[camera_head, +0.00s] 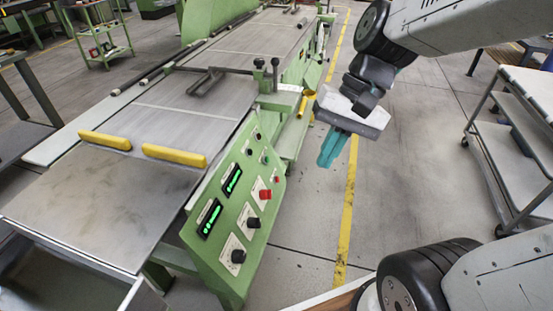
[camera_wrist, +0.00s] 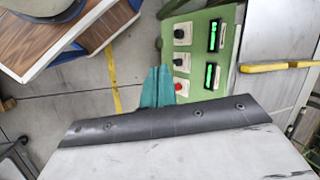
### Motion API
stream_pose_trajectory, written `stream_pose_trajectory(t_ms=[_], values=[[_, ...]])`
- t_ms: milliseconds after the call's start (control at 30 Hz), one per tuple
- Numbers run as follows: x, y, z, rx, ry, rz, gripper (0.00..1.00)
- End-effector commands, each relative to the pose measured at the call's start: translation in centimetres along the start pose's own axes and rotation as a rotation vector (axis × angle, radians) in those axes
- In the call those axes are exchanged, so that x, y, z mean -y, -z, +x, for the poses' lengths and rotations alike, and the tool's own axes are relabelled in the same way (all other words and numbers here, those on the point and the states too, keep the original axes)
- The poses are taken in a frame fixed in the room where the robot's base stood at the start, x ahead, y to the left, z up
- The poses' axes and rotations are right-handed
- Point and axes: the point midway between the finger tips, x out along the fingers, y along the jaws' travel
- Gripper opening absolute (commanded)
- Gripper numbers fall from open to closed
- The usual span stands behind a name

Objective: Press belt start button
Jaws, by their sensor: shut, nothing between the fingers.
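The green control panel (camera_head: 215,225) slopes along the near right side of the belt machine, with two lit green displays, black knobs and several small buttons. A red button (camera_head: 265,194) sits at mid panel; it also shows in the wrist view (camera_wrist: 179,87), close to the right of my fingers. Smaller buttons (camera_head: 265,158) are near the panel's far end; I cannot read which one is belt start. My gripper (camera_head: 327,160) has teal fingers, shut and empty, pointing down to the right of the panel and apart from it. The wrist view shows the fingers (camera_wrist: 160,70) beside the panel's edge.
The flat metal belt bed (camera_head: 185,95) with yellow bars (camera_head: 175,155) lies left of the panel. A yellow handle (camera_head: 307,103) sticks out beyond the panel's far end. A grey trolley (camera_head: 520,140) stands at the right. Floor between trolley and machine is clear.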

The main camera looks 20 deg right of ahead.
Motion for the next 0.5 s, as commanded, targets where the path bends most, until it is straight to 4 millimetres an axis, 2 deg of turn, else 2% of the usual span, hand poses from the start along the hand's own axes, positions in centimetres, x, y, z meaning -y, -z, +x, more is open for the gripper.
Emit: stream_pose_trajectory(t_ms=[133, 267, 367, 500], values=[[1.4, 4.6, 2.0, 0.117, 0.177, 0.242, 0.00], [1.9, 9.2, 3.7, 0.199, 0.335, 0.463, 0.00], [1.6, 13.1, 5.2, 0.254, 0.454, 0.642, 0.00], [-0.2, 18.8, 7.6, 0.317, 0.619, 0.901, 0.00]])
